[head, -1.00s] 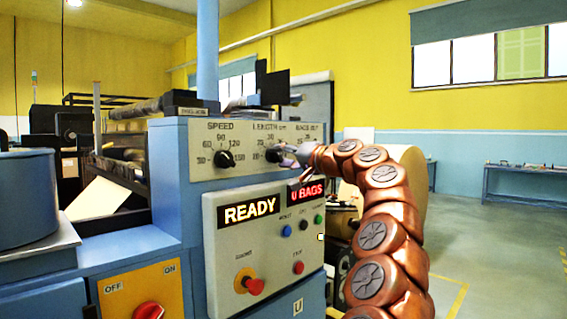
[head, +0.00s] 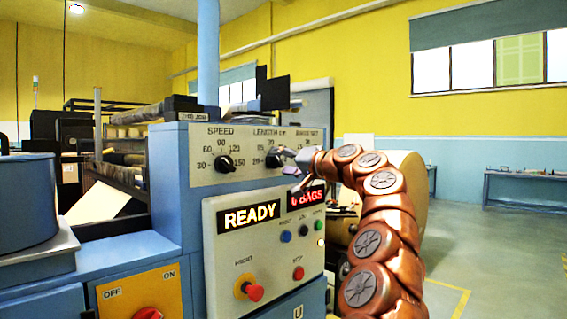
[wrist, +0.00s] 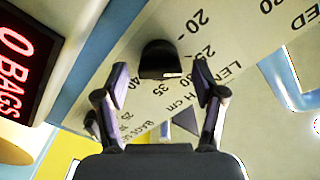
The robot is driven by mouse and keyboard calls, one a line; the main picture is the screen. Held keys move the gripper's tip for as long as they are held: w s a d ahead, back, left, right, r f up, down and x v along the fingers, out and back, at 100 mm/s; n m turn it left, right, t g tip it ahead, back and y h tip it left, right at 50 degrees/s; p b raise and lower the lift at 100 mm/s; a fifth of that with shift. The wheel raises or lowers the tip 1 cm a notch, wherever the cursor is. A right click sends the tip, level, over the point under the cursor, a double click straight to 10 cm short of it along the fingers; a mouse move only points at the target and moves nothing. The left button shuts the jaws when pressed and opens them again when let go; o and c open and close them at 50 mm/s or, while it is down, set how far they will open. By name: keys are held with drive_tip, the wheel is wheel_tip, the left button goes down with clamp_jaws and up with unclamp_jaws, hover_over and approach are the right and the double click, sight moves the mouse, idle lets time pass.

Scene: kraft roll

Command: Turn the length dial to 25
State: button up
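The length dial is a black knob (head: 273,160) on the pale upper panel, under the LENGTH cm label. In the wrist view the knob (wrist: 158,56) is ahead of my gripper, with 20, 25, 35 and 40 printed around it. A light mark shows on its near edge; I cannot tell which number it points at. My gripper (head: 288,162) is just right of the dial in the head view. In the wrist view my gripper (wrist: 160,73) is open, one finger to each side of the knob's near end, with gaps on both sides and nothing held.
The speed dial (head: 224,163) is to the left on the same panel. Below are a READY display (head: 249,216), a red BAGS display (head: 308,195), small buttons and a red knob (head: 254,292). A large kraft roll (head: 408,200) stands behind my arm.

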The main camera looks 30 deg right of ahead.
idle(0.3)
drive_tip(key=v, duration=1.2)
idle(0.5)
idle(0.7)
